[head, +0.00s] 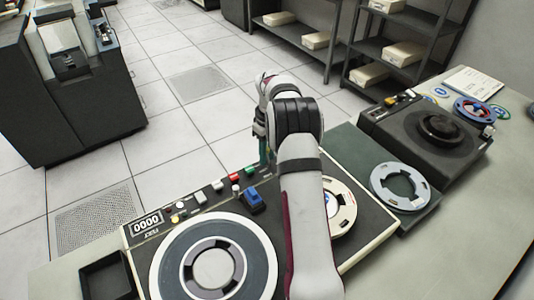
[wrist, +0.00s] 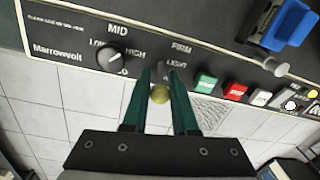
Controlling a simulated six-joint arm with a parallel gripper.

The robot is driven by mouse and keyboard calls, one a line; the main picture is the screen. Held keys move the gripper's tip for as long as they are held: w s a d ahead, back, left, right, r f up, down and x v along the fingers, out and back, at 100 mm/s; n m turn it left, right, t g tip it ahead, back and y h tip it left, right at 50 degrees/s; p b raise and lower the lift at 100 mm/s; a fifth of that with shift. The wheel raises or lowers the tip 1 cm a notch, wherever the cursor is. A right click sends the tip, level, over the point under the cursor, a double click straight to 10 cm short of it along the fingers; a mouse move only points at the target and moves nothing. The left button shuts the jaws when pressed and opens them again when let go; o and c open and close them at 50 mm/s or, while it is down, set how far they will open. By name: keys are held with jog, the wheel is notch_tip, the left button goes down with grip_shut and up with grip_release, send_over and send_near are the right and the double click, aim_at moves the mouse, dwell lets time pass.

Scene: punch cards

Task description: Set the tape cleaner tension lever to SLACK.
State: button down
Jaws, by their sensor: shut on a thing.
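The tension lever shows as a yellowish ball knob (wrist: 160,95) between my fingers in the wrist view. Its stem and lower part are mostly hidden by the fingertips. My gripper (wrist: 160,72) has two green fingers, shut on the lever at the front panel of the tape machine. In the head view my gripper (head: 264,155) is at the machine's far edge, and my arm hides the lever there.
A round black dial (wrist: 110,60) marked MID and HIGH sits just left of my fingers. Green (wrist: 205,82), red (wrist: 235,91) and white buttons stand to the right. A blue block (head: 253,198) and a large reel (head: 165,265) are on the machine top.

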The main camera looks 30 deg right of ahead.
jog(key=shift+w+f+g, duration=0.1)
jog(key=shift+w+g, duration=0.15)
jog(key=shift+g, duration=0.45)
jog(key=c, duration=0.7)
grip_release()
jog(key=shift+c, duration=0.2)
notch_tip(320, 180, up, 8)
jog(key=w, duration=0.1)
jog(key=shift+d+f, duration=0.15)
jog(key=shift+f, duration=0.1)
